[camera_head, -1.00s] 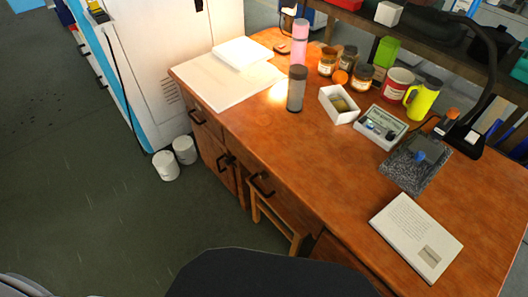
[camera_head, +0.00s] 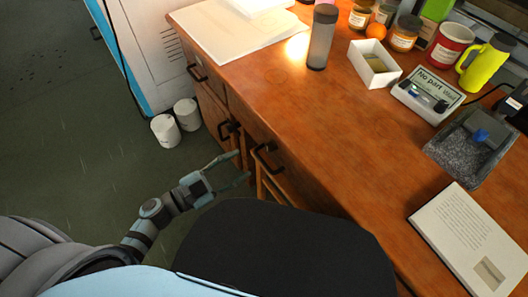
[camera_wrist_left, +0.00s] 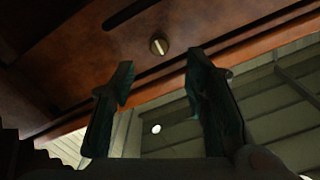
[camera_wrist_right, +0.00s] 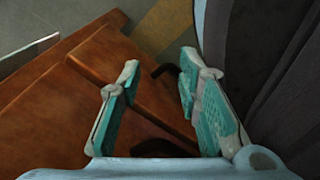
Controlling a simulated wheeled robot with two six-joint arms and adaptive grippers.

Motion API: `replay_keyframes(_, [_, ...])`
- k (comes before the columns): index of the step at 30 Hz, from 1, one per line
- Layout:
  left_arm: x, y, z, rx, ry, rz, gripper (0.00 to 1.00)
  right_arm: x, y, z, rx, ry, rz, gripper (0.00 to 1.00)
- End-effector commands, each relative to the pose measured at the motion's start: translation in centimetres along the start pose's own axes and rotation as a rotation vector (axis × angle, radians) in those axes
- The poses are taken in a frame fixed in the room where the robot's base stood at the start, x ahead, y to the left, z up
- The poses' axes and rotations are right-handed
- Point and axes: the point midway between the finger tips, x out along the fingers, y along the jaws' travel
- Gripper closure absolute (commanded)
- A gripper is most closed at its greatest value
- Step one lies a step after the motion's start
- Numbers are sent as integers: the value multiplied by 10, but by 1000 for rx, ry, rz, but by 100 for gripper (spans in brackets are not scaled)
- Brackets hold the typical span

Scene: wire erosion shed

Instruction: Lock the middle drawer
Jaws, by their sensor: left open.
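The wooden desk's middle drawer (camera_head: 290,178), with a dark bar handle (camera_head: 265,157), is at the front of the desk in the head view. It looks closed. My right gripper (camera_wrist_right: 160,62) is open and empty beside brown wooden furniture.
The desk top carries a grey cylinder (camera_head: 321,38), a white box (camera_head: 374,66), a red mug (camera_head: 450,46), a yellow-green bottle (camera_head: 485,63) and a white book (camera_head: 472,237). Two white pots (camera_head: 165,131) stand on the floor left of the desk. Open floor lies farther left.

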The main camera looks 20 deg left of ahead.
Motion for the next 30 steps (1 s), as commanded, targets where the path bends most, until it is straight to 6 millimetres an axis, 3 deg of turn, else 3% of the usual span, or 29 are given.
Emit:
replay_keyframes(3, [35, -1, 0, -2, 4, -7, 58, 3, 0, -2, -1, 2, 0, 68])
replay_keyframes(9, [78, 0, 1, -1, -1, -5, 58, 8, -1, 2, -4, -4, 1, 68])
replay_keyframes(13, [89, 0, 1, -1, -1, -4, 58, 9, -1, 5, -5, -7, 1, 68])
replay_keyframes(20, [91, 0, 1, -1, -3, -3, 58, 8, 0, 9, -6, -13, 2, 68])
replay_keyframes(23, [91, 0, 1, -1, -3, -3, 69, 8, 0, 8, -7, -12, 2, 68])
replay_keyframes(28, [91, 0, 1, -1, -3, -3, 96, 9, 1, 7, -6, -11, 3, 68])
replay_keyframes(30, [91, 0, 1, 0, -3, -4, 100, 9, 1, 7, -6, -9, 3, 68])
